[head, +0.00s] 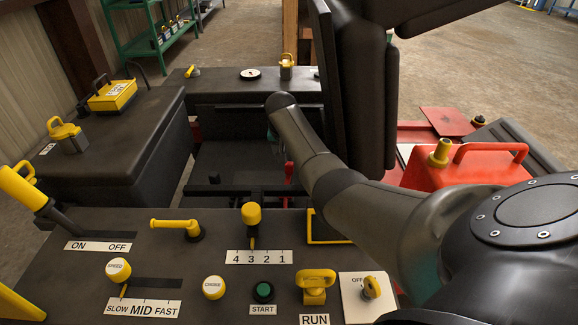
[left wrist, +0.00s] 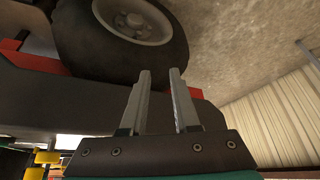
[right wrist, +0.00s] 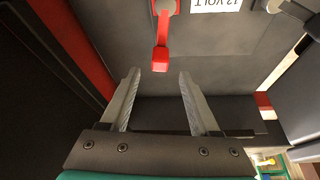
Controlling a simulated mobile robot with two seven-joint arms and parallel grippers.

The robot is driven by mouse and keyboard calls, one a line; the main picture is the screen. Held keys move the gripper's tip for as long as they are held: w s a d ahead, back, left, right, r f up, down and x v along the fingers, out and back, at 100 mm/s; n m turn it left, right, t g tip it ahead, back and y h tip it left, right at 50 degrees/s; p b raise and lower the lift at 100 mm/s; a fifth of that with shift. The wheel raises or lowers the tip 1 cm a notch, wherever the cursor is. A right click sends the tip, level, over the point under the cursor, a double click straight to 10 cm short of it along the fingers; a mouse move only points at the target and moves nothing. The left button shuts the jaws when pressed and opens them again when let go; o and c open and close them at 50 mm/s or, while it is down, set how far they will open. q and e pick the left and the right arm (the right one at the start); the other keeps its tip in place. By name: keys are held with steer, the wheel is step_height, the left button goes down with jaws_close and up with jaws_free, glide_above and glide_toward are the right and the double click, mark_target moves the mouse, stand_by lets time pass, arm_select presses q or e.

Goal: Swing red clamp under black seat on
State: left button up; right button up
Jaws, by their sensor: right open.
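A small red upright piece (head: 289,173), probably the same clamp, shows in the head view. My right gripper (right wrist: 158,75) is open and empty; the clamp's end is just beyond and between its fingertips, apparently untouched. The black seat (head: 358,85) stands tilted up at the centre right in the head view. My right arm hides the right fingers there. My left gripper (left wrist: 160,72) is open and empty near a tyre.
A "12 VOLT" label (right wrist: 215,4) sits beside the clamp. A control panel (head: 180,270) with yellow levers and knobs fills the front. A black wheel (left wrist: 120,35) is ahead of the left gripper. A red can (head: 470,172) stands at the right.

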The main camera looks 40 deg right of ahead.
mark_target(289, 164)
steer(key=shift+b+x, duration=0.8)
steer(key=shift+x, duration=0.3)
steer(key=shift+w+d+f+b, duration=0.1)
steer(key=shift+d+f+b, duration=0.05)
steer(key=shift+f+b, duration=0.35)
steer(key=shift+w+d+f+b, duration=0.1)
steer(key=shift+f+b, duration=0.25)
arm_select(q)
steer(key=w+d+t+h, duration=0.3)
steer(key=w+d+t, duration=0.1)
steer(key=d+t, duration=0.2)
steer(key=shift+w+d+r, duration=0.4)
steer(key=shift+d+r, duration=0.05)
steer(key=shift+d, duration=0.15)
arm_select(e)
steer(key=shift+d+f, duration=0.1)
steer(key=shift+f, duration=0.05)
jaws_close()
